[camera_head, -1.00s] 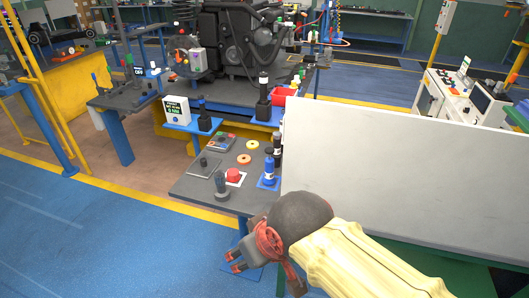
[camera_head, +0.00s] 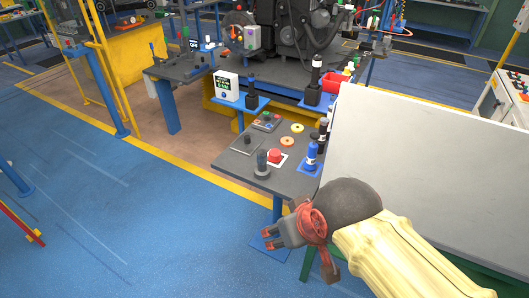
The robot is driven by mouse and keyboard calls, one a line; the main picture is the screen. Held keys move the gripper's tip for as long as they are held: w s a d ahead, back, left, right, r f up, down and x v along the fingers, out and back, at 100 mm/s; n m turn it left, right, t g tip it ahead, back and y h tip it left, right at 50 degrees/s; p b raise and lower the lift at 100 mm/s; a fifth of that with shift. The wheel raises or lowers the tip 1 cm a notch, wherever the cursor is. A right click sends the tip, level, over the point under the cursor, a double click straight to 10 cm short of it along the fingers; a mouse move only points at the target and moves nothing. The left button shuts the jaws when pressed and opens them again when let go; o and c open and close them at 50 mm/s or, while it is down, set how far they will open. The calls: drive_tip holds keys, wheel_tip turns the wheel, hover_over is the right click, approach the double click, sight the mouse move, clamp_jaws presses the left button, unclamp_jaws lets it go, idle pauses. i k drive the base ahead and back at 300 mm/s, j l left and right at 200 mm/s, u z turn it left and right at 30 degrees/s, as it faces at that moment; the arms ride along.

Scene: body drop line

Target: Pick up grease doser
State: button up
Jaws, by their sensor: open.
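A blue bottle with a dark top (camera_head: 311,154) stands upright on a small blue mat at the right side of the low grey table. It may be the grease doser, but no label is readable. Dark bottles (camera_head: 323,131) stand just behind it, close to the white panel. My gripper (camera_head: 267,239) is in front of the table's near edge, below and left of the blue bottle. Its fingers are apart and empty, pointing left.
The grey table (camera_head: 240,161) also holds a dark upright knob (camera_head: 262,164), a red button on a white plate (camera_head: 275,155) and two rings (camera_head: 287,141). A large white panel (camera_head: 430,150) stands right of the table.

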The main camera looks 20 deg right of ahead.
sight(324, 121)
drive_tip(key=i+z, duration=0.3)
drive_tip(key=i, duration=0.2)
drive_tip(key=i+j+z, duration=0.3)
drive_tip(key=i, duration=0.2)
drive_tip(key=i+j+z, duration=0.3)
drive_tip(key=i, duration=0.15)
drive_tip(key=l, duration=0.1)
